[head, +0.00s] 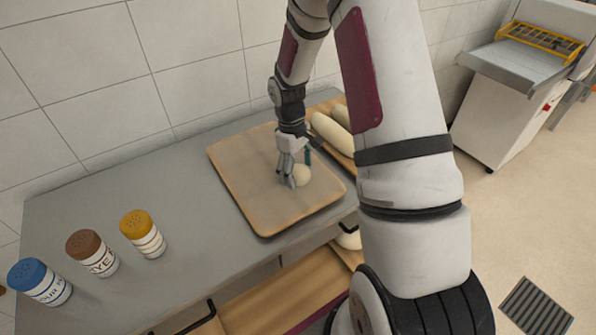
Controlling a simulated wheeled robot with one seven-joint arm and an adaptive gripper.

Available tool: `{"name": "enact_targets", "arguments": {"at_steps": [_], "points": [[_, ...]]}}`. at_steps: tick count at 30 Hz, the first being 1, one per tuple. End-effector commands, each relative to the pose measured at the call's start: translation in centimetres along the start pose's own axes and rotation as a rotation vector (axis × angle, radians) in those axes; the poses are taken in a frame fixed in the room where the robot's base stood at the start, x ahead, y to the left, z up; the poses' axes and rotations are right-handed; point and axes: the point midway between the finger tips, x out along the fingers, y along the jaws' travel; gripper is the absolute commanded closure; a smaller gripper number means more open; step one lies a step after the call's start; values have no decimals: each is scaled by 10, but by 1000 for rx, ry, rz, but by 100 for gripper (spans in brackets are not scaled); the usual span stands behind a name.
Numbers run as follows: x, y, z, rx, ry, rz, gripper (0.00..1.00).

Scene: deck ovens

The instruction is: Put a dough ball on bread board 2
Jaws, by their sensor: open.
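A wooden bread board (254,204) lies on the grey counter; I see no number on it. A pale round dough ball (302,176) sits on this board, right of its middle. My gripper (288,181) points down at the dough ball, with its fingers open beside and partly in front of it. Whether the fingers touch the ball I cannot tell. A second wooden board (323,106) lies behind and to the right, with long pale dough pieces (333,133) on it. My arm hides part of that board.
Three shakers with blue (40,282), brown (92,254) and yellow (143,234) lids stand at the left of the grey counter (185,210). A tiled wall runs behind. Wooden boards (262,306) rest below the counter. A white machine (515,100) stands at the right.

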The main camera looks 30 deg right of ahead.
Motion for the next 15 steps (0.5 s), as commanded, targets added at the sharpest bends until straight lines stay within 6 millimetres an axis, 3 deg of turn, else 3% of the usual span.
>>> {"name": "enact_targets", "arguments": {"at_steps": [15], "points": [[-96, 1, -1, 0, 4, 3, 26]]}}
